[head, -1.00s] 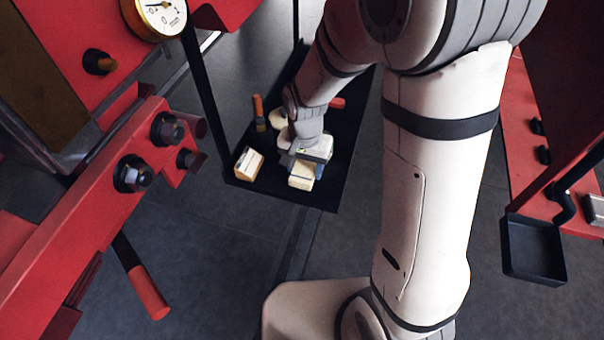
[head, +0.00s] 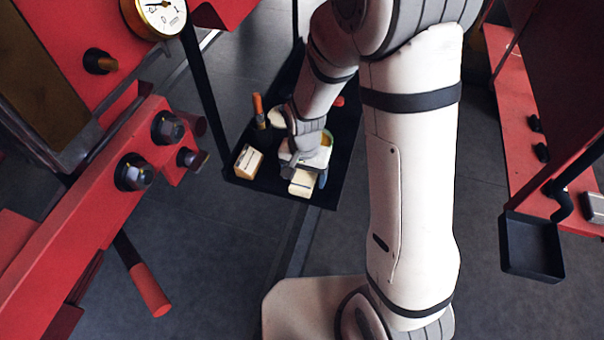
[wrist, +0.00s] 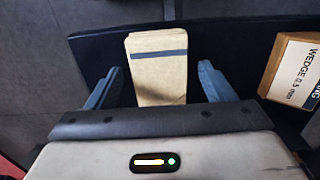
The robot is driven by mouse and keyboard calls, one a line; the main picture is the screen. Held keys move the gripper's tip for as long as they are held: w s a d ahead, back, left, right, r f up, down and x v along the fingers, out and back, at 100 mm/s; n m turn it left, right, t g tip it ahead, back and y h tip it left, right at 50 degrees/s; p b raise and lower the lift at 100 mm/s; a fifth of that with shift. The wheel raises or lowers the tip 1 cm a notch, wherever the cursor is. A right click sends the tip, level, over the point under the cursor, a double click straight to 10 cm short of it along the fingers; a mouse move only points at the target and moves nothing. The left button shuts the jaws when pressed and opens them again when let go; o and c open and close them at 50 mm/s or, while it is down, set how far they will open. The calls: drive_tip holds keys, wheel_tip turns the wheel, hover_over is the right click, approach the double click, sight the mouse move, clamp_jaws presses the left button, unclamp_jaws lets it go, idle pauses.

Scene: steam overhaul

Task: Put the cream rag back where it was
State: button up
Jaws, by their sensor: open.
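The cream rag (head: 301,185) is a folded cream pad with a dark blue stripe, seen in the head view near the front edge of the black tray (head: 345,160). In the wrist view the rag (wrist: 158,75) lies between the two blue-grey fingers of my gripper (wrist: 160,78). The fingers are open, one on each side, with a visible gap to the rag on both sides. The near end of the rag is hidden by the gripper body. In the head view my gripper (head: 304,174) is low over the tray and covers part of the rag.
A wedge box (head: 249,161) stands left of the rag; its printed label shows in the wrist view (wrist: 295,72). An orange-handled tool (head: 259,110) and a round pale item (head: 277,117) are behind. Red machinery (head: 110,180) flanks the left. A small black bin (head: 532,247) hangs at right.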

sight(304, 177)
wheel_tip(304, 177, up, 12)
drive_tip(key=s+d+r+n+t, duration=0.3)
drive_tip(key=s+d+r, duration=0.6)
drive_tip(key=s+d, duration=0.3)
drive_tip(key=shift+r+n+b, duration=0.4)
drive_tip(key=shift+n, duration=0.1)
drive_tip(key=shift+s, duration=0.15)
idle(1.2)
